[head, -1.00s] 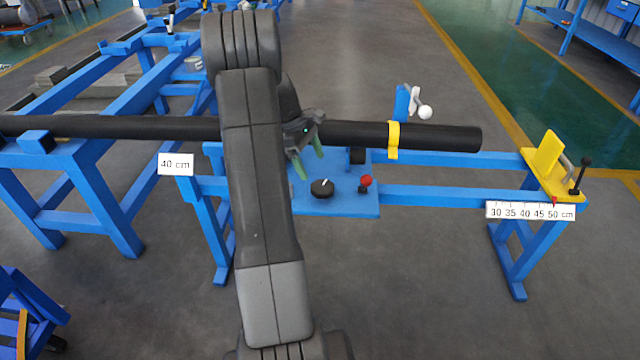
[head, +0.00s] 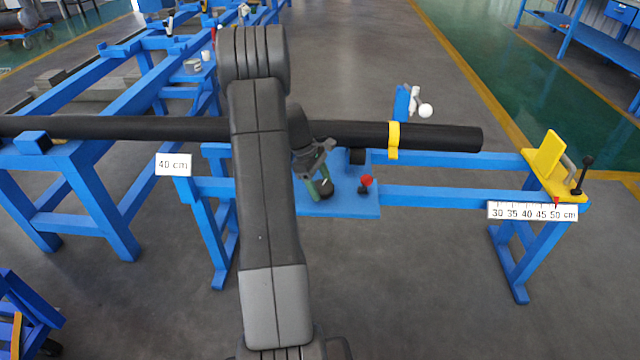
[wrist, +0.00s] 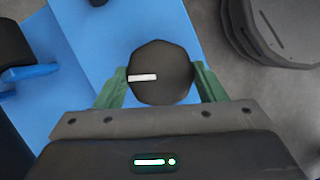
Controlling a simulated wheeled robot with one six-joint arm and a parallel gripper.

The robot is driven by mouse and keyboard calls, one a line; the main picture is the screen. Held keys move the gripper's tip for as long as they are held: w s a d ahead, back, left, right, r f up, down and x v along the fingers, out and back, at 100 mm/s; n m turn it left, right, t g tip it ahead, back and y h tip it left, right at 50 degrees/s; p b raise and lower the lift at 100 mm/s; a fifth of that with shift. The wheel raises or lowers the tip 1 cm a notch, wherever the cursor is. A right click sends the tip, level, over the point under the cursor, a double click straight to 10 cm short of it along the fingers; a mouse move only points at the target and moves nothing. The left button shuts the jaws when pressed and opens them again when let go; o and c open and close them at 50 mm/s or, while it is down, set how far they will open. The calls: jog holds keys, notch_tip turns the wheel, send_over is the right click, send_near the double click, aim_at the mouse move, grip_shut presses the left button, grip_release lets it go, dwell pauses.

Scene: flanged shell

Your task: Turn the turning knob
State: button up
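The turning knob (head: 327,190) is a black knob with a white pointer line on the blue plate. In the wrist view the knob (wrist: 165,85) is many-sided, and its white line runs from its middle to the left edge. My gripper (head: 319,189) is over the knob, its green fingers apart. In the wrist view my gripper (wrist: 160,83) has one finger on either side of the knob, very close to its edges. I cannot tell whether the fingers touch it. In the head view the fingers hide part of the knob.
A red-topped lever (head: 366,182) stands right of the knob on the blue plate (head: 345,206). A long black pipe (head: 430,136) with a yellow band (head: 393,140) lies behind. A yellow stop (head: 548,155) and scale (head: 532,211) are at the right.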

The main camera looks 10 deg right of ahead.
jog(key=shift+c, duration=1.2)
jog(key=shift+r+m+p, duration=0.1)
jog(key=shift+m+p, duration=0.2)
jog(key=shift+r+m+g+y+p, duration=0.1)
jog(key=shift+m+g+y+p, duration=0.25)
jog(key=shift+m+p, duration=0.55)
jog(key=m+g+y+p, duration=0.1)
jog(key=m+p, duration=0.1)
jog(key=m, duration=0.1)
jog(key=shift+w+d+m, duration=0.1)
jog(key=shift+d+m, duration=0.05)
jog(key=shift+m, duration=0.15)
jog(key=m+y+p, duration=0.1)
jog(key=m+p, duration=0.1)
jog(key=m, duration=0.2)
jog(key=shift+d+y, duration=0.1)
jog(key=shift+y, duration=0.25)
jog(key=shift+d+m+y+p, duration=0.1)
jog(key=shift+m+y+p, duration=0.45)
jog(key=shift+m, duration=1.25)
jog(key=shift+f, duration=0.2)
